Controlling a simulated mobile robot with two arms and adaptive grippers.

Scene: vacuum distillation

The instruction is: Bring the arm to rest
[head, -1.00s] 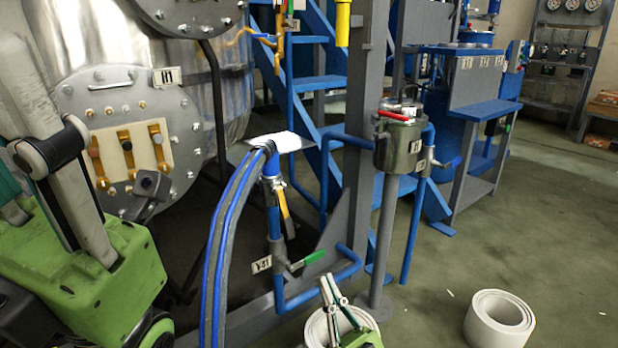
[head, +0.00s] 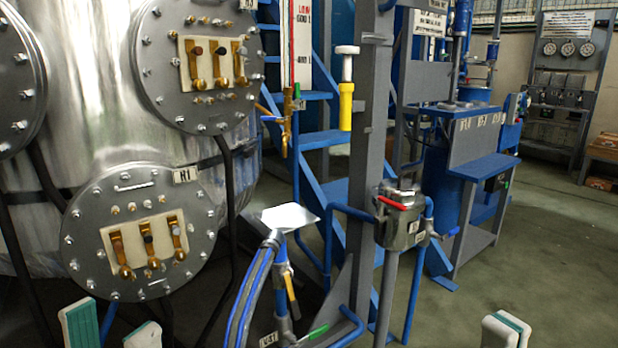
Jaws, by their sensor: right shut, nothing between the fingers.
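My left gripper (head: 111,326) shows only its two pale fingertips at the bottom left edge. The fingertips are apart, one with a teal inner pad, and nothing shows between them. My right gripper (head: 506,328) shows at the bottom edge, right of centre, with its pale fingertips together and nothing held. The rest of both arms is below the picture.
The steel tank with flange H1 (head: 104,237) fills the left. Open green floor (head: 545,245) lies to the right.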

